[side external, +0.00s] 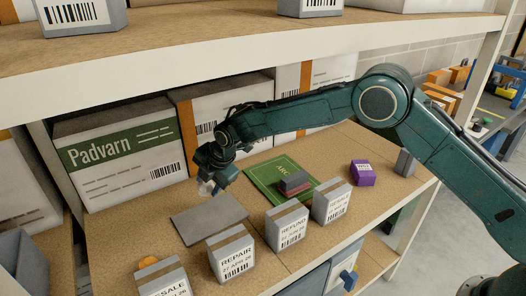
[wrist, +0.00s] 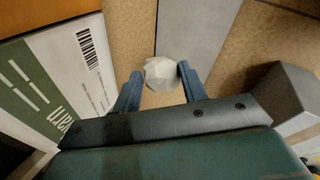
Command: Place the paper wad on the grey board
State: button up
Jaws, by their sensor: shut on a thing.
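My gripper (wrist: 159,84) is shut on the paper wad (wrist: 163,73), a pale faceted ball between its two blue fingers in the wrist view. In the side view the wad (side external: 206,188) shows small and pale under my gripper (side external: 207,184). The grey board (side external: 209,218) is a flat rectangle on the shelf, just below and in front of the gripper in the picture. In the wrist view the board (wrist: 190,30) lies just beyond the wad, up and to the right. The gap between wad and shelf is hard to judge.
A green board (side external: 262,178) with dark and red items (side external: 294,183) lies to the right. Grey boxes labelled REPAIR (side external: 231,255), REFUND (side external: 287,225) and another (side external: 332,203) line the front edge. A purple box (side external: 362,173) stands farther right. A large Padvarn box (side external: 120,150) stands behind.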

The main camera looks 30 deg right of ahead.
send_over(208, 213)
jog(key=s, duration=0.2)
jog(key=shift+s+d+f, duration=0.1)
jog(key=shift+d+f, duration=0.05)
jog(key=shift+f, duration=1.2)
jog(key=shift+w+d+f, duration=0.1)
jog(key=shift+d+f, duration=0.05)
jog(key=shift+f, duration=1.2)
jog(key=shift+s+d+f, duration=0.1)
jog(key=shift+d+f, duration=0.05)
jog(key=shift+f, duration=1.2)
jog(key=shift+f, duration=0.1)
jog(key=o, duration=0.9)
jog(key=shift+o, duration=0.2)
jog(key=v, duration=1.2)
